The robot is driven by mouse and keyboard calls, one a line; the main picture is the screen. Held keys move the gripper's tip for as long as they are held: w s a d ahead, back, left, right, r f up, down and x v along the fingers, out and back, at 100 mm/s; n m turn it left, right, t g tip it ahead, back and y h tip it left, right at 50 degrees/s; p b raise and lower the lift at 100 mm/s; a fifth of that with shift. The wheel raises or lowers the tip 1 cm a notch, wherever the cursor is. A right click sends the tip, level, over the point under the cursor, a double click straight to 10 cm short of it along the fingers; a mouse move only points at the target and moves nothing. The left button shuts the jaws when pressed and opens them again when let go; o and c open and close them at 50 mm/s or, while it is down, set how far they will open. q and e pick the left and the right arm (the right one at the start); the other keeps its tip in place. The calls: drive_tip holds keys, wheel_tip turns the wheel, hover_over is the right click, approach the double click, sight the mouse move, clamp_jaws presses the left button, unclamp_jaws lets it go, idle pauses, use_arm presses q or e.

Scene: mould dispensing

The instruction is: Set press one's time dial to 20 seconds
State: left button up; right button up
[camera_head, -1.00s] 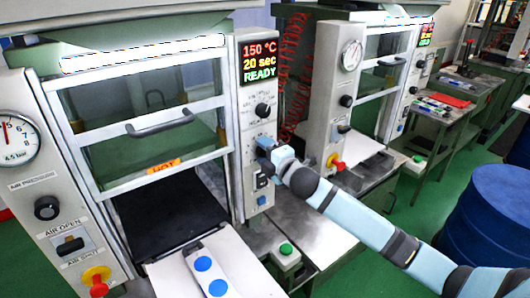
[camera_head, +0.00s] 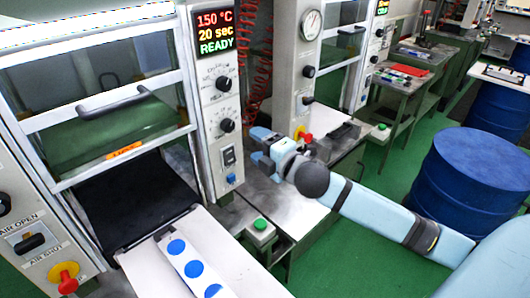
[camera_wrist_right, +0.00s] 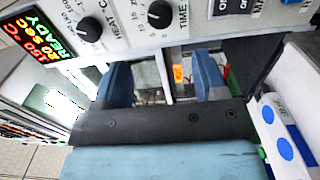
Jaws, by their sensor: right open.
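Press one's display (camera_head: 215,33) reads 150 °C, 20 sec, READY. The black time dial (camera_head: 227,125) is the lower of two round knobs under it. In the right wrist view the knob marked TIME (camera_wrist_right: 160,14) is at the top, beyond the fingers, its pointer hard to read. My right gripper (camera_head: 257,147) is open and empty, to the right of the panel and apart from the dial. Its two blue fingers (camera_wrist_right: 163,78) show spread in the right wrist view. My left gripper is not in view.
The heat dial (camera_head: 223,83) sits above the time dial, and a switch (camera_head: 229,157) below it. A white strip with blue discs (camera_head: 190,265) lies before the press. A second press (camera_head: 311,60) stands behind. A blue drum (camera_head: 465,185) is at the right.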

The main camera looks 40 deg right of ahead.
drive_tip(key=shift+s+d, duration=0.15)
drive_tip(key=shift+s, duration=0.9)
